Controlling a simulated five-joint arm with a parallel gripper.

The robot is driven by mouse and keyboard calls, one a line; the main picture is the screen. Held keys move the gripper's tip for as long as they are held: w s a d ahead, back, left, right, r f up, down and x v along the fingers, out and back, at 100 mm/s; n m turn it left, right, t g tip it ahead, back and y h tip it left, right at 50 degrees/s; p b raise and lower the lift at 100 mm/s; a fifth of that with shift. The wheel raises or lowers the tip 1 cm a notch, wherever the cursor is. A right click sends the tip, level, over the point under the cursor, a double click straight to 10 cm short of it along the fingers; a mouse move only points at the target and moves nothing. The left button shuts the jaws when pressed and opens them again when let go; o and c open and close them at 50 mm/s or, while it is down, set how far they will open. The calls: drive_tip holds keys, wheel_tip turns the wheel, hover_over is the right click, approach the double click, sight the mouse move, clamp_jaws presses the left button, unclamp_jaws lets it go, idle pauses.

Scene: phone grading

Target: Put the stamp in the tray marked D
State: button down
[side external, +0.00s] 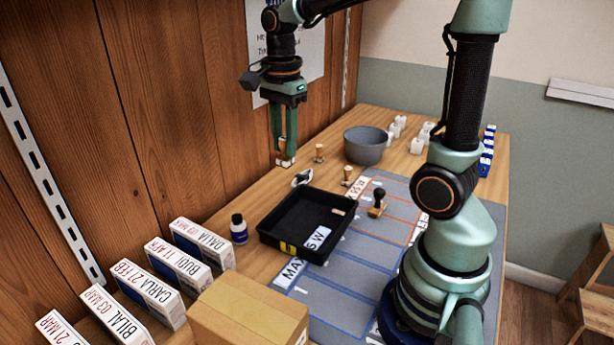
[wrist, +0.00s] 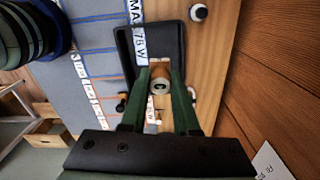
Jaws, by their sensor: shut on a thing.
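My gripper (side external: 285,158) is raised at the back left, pointing down, well above the table. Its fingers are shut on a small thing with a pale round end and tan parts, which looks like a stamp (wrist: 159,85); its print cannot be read. A black tray (side external: 268,238) with a yellow tag lies on the table, in front of and below the gripper; the letter on the tag is not legible. The tray also shows at the top of the wrist view (wrist: 181,40), beyond the fingertips.
A dark-knobbed stamp (side external: 377,202) stands right of the tray, and small wooden-handled pieces (side external: 319,153) stand behind it. A grey bowl (side external: 366,147), a small bottle (side external: 239,229), a cardboard box (side external: 248,312) and several white labelled boxes (side external: 152,294) surround it. The wooden wall is close on the left.

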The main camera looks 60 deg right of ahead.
drive_tip(key=s+d, duration=0.2)
drive_tip(key=d, duration=0.3)
hover_over(310, 227)
wheel_tip(310, 227, down, 20)
drive_tip(key=shift+a+r, duration=0.1)
idle(0.4)
drive_tip(key=c, duration=0.7)
unclamp_jaws()
drive_tip(key=shift+o, duration=0.2)
